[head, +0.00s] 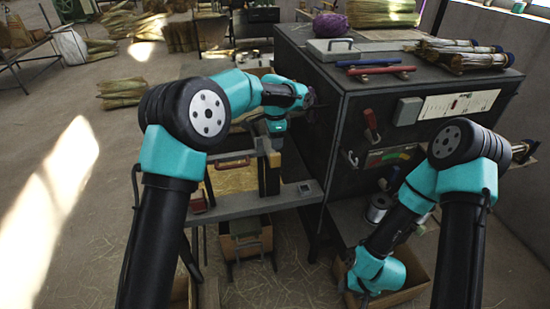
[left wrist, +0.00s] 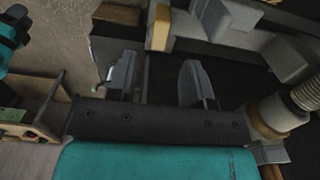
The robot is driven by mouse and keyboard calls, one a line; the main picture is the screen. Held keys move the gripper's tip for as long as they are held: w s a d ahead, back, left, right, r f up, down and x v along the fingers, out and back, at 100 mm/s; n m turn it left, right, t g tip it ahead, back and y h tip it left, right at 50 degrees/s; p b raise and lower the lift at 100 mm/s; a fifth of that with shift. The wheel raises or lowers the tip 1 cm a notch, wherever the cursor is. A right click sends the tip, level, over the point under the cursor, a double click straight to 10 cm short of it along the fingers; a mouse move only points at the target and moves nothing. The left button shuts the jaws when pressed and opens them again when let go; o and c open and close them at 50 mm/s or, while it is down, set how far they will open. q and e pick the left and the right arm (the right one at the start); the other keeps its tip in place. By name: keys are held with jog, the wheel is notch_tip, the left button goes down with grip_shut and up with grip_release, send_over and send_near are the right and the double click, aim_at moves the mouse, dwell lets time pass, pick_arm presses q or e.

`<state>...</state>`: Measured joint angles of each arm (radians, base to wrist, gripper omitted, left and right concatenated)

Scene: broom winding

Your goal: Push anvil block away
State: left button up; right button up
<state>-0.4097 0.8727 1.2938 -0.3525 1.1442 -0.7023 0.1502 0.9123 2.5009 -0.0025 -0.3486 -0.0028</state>
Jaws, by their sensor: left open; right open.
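Grey blocks show beyond my left fingertips in the left wrist view: one at upper centre (left wrist: 203,22), another at the right (left wrist: 290,60). I cannot tell for sure which is the anvil block. A tan block (left wrist: 160,28) stands beside the first. My left gripper (left wrist: 157,72) is open, with nothing between its fingers and a gap to the blocks. In the head view my left wrist (head: 275,122) is over the bench, left of the dark cabinet; its fingers are not clear there. My right gripper (head: 354,279) is low by a cardboard box (head: 412,262), its jaws mostly hidden.
The dark cabinet (head: 322,115) stands close to my left wrist, with tools and straw bundles (head: 470,58) on top. A grey bench ledge (head: 245,205) lies below that wrist. A metal spool (head: 379,207) is near my right forearm. Open floor lies to the left.

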aim_at(275, 154)
pick_arm(q)
notch_tip(275, 154, down, 8)
jog(key=shift+f, duration=0.2)
jog(key=shift+c, duration=0.2)
grip_shut()
dwell(0.3)
